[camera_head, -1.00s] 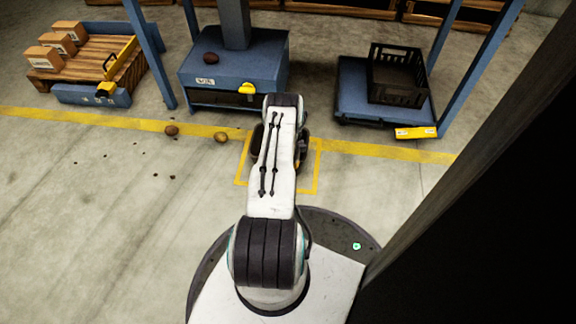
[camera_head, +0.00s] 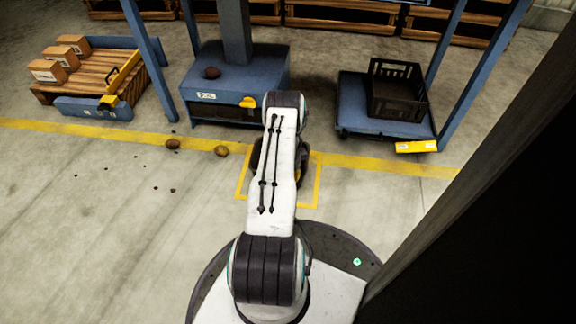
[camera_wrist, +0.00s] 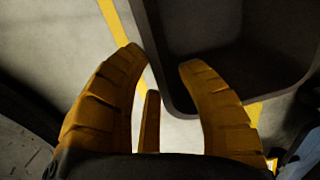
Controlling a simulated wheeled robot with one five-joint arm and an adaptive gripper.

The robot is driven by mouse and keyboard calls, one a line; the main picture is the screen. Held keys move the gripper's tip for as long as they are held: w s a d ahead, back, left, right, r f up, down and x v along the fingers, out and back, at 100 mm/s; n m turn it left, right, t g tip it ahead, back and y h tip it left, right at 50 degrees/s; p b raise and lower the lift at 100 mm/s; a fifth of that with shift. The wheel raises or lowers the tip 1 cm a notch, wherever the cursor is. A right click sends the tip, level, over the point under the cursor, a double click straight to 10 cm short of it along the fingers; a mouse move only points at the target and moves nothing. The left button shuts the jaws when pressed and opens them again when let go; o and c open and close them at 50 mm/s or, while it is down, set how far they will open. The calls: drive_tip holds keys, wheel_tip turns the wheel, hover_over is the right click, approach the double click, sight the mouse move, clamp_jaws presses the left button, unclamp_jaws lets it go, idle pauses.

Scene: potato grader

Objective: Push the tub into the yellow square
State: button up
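A dark grey tub (camera_wrist: 160,45) with a rounded corner fills the upper right of the wrist view. My gripper (camera_wrist: 163,58) has its yellow fingers spread apart, with the tub's near corner between and just beyond their tips. I cannot tell whether they touch it. The yellow square (camera_head: 318,185) is an outline on the floor beneath my arm in the head view. Yellow floor lines (camera_wrist: 112,18) also show beside the tub in the wrist view.
A blue machine (camera_head: 235,95) stands behind the square. To its right, a slotted black crate (camera_head: 398,105) sits on a blue platform (camera_head: 360,120). Potatoes (camera_head: 221,151) lie on the floor at left. A dark post (camera_head: 440,230) blocks the right. The left floor is mostly clear.

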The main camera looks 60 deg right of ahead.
wheel_tip(320, 180, up, 8)
drive_tip(key=shift+s+a+f, duration=0.15)
drive_tip(key=shift+a+f, duration=0.05)
drive_tip(key=shift+a, duration=0.25)
idle(0.6)
